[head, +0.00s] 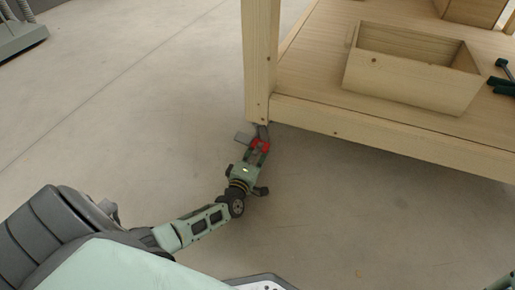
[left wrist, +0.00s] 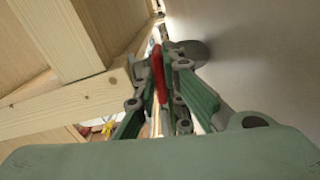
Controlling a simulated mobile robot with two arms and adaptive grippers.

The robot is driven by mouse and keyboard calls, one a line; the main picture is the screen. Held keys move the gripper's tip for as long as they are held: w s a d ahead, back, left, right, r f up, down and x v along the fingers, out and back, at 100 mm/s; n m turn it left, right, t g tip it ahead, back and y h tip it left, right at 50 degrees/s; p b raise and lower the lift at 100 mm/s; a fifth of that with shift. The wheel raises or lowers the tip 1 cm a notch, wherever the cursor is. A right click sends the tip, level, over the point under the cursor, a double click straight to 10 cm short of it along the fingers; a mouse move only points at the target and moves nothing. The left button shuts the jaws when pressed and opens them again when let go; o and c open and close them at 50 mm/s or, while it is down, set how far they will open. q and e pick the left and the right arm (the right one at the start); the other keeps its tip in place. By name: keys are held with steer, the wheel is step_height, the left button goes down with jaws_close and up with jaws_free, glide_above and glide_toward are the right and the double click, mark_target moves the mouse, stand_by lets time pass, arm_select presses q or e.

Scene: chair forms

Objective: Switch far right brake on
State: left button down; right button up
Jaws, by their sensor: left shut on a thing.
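A red brake lever (head: 261,145) shows at the foot of the wooden workbench's near corner leg (head: 260,60). My left gripper (head: 257,150) reaches in low from the left and is shut on the lever. In the left wrist view the red lever (left wrist: 158,72) stands between the two finger linkages of the gripper (left wrist: 163,80). A grey caster part (left wrist: 190,50) shows just beyond the fingers. The fingers hide much of the caster, and I cannot tell the lever's exact position.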

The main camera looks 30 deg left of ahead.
arm_select(q)
steer(key=shift+f+m, duration=0.2)
steer(key=shift+m, duration=0.3)
steer(key=c, duration=1.8)
jaws_free()
steer(key=shift+c, duration=0.2)
steer(key=v, duration=1.2)
steer(key=shift+s, duration=0.1)
